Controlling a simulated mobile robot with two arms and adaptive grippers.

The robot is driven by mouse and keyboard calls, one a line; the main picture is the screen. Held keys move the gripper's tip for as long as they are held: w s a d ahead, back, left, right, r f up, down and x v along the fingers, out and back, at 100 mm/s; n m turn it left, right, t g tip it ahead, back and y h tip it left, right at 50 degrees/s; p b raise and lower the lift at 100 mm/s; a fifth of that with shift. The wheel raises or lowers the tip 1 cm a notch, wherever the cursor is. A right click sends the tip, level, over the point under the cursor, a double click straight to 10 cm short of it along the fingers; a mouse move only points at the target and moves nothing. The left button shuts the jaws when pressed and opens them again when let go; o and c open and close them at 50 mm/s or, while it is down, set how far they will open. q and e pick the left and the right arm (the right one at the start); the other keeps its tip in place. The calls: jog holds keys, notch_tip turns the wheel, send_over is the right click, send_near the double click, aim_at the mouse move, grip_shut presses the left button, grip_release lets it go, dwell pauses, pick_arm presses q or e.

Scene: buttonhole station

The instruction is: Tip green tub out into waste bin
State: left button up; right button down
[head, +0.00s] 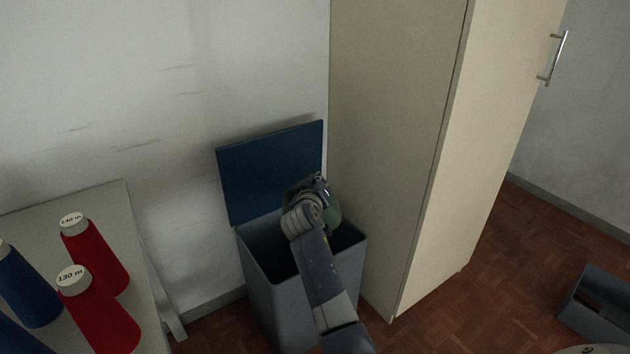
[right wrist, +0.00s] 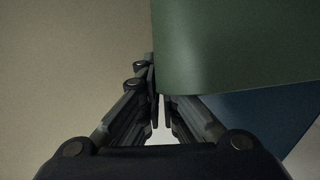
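The waste bin (head: 275,298) is a grey, open-topped box on the floor against the wall. Its dark blue lid (head: 268,172) stands raised at the back. The green tub (head: 334,213) is over the right part of the bin's opening, mostly hidden behind my right gripper (head: 321,187). In the right wrist view, the tub (right wrist: 235,45) fills the upper right, and the gripper's fingers (right wrist: 161,98) are closed together at its edge. I cannot tell the tub's tilt or see its contents. The bin's inside is dark. My left gripper is out of view.
A tall beige cupboard (head: 400,150) stands close to the bin's right side. A table (head: 105,205) at left holds red cones (head: 98,258) and blue cones (head: 30,290). A grey open box (head: 598,305) is at lower right. The floor between is clear.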

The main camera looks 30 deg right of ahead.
aim_at(336, 203)
jog(key=shift+s+d+m+y+p, duration=0.2)
jog(key=shift+d+m+y+p, duration=0.1)
jog(key=shift+d+m+p, duration=0.25)
jog(key=shift+s+d+f+m+y+p, duration=0.2)
jog(key=shift+d+m+y+p, duration=0.1)
jog(key=shift+d+m, duration=0.25)
jog(key=shift+s+d+f+m+y, duration=0.1)
jog(key=shift+s+d+m+y, duration=0.05)
jog(key=shift+d+m+y, duration=0.3)
jog(key=shift+s+d+f+m, duration=0.1)
jog(key=shift+d+f+m, duration=0.05)
jog(key=shift+d+m, duration=0.2)
jog(key=shift+s+d+f+m+y, duration=0.1)
jog(key=shift+d+m+y, duration=0.05)
jog(key=shift+m+y, duration=0.2)
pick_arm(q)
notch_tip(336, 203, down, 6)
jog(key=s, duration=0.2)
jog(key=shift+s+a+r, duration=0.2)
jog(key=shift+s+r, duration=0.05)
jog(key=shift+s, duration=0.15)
pick_arm(e)
jog(key=shift+s+d+f+m+y, duration=0.15)
jog(key=shift+d+m+y, duration=0.2)
jog(key=shift+d+y, duration=0.05)
